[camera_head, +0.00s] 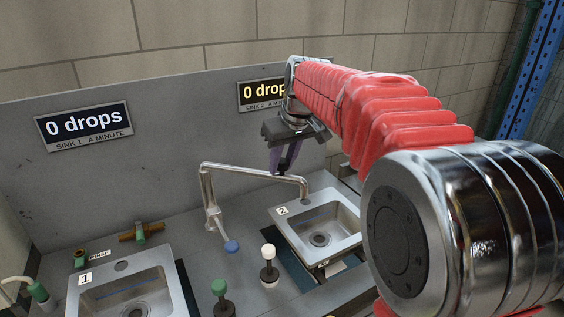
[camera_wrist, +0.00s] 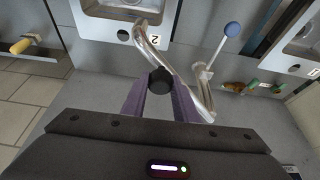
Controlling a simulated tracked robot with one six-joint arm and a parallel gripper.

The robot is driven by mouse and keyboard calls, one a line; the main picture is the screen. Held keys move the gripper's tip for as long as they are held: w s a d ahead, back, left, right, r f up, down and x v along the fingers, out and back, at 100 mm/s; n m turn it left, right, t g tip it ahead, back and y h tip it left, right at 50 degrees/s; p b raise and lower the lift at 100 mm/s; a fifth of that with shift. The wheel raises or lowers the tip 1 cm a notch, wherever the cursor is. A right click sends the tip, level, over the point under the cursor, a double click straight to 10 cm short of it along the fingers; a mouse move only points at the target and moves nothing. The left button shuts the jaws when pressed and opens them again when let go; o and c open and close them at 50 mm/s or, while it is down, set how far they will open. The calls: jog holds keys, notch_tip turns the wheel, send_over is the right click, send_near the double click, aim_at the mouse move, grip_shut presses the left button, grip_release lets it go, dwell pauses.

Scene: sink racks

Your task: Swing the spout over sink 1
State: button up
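The spout (camera_head: 250,173) is a bent chrome tube on a post between the sinks. Its free end is above the rear part of sink 2 (camera_head: 351,225), on the right; sink 1 (camera_head: 78,305) is at the lower left. A lever with a blue ball (camera_head: 231,246) reaches out from the post. My gripper (camera_head: 282,168) points down at the spout's horizontal run. In the wrist view its purple fingers lie on both sides of a black round knob (camera_wrist: 160,80), with the spout (camera_wrist: 183,87) behind. I cannot tell whether the fingers grip the knob.
A green knob (camera_head: 221,292) and a white knob (camera_head: 268,262) stand at the front between the sinks. A brass valve (camera_head: 140,232) with a green handle is behind sink 1. Both signs, sink 1's (camera_head: 86,125) and sink 2's (camera_head: 262,94), read 0 drops.

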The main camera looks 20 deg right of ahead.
grip_shut()
jog(key=shift+s, duration=0.15)
dwell(0.4)
